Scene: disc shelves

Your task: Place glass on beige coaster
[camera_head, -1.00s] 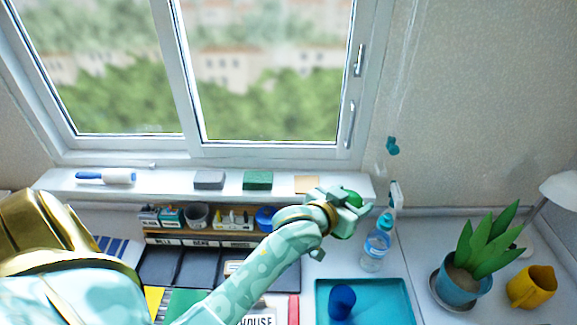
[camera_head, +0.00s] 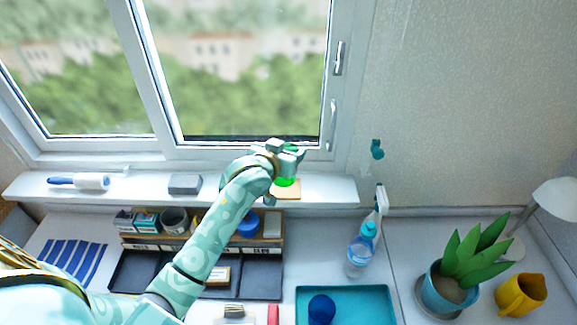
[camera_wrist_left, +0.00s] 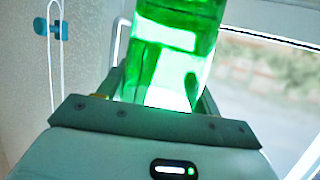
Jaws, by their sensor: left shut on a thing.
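My left gripper (camera_head: 287,161) is shut on a green see-through glass (camera_head: 285,182), at the window sill. The glass fills the upper middle of the left wrist view (camera_wrist_left: 175,45). The beige coaster (camera_head: 291,194) lies on the sill just below and behind the glass in the head view, partly covered by the glass and gripper. I cannot tell whether the glass touches the coaster. My right gripper is not in view.

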